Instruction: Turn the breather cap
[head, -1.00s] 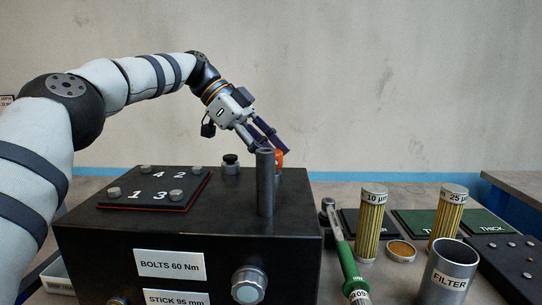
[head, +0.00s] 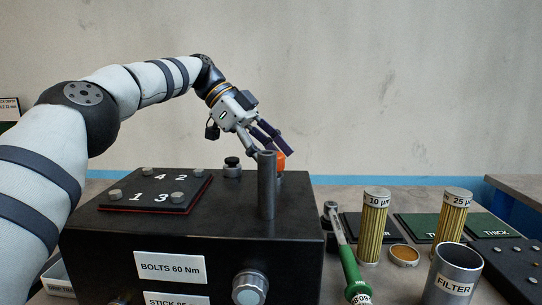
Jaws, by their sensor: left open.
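A black box-shaped unit (head: 120,242) stands in front of me. On its top, a small black-topped cap on a silver base (head: 232,166) stands near the back edge. An orange knob (head: 281,161) is partly hidden behind an upright grey tube (head: 266,190). I cannot tell for sure which of the two is the breather cap. My left gripper (head: 271,145) is open and points down and to the right, just above the orange knob. The tube hides part of the gap, so contact is unclear. My right gripper does not show.
A numbered plate with bolts (head: 156,205) lies on the unit's left top. To the right are a green-handled tool (head: 351,275), two yellow filter cartridges (head: 373,230), a round tin (head: 404,254) and a metal FILTER cup (head: 452,275). The air above them is clear.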

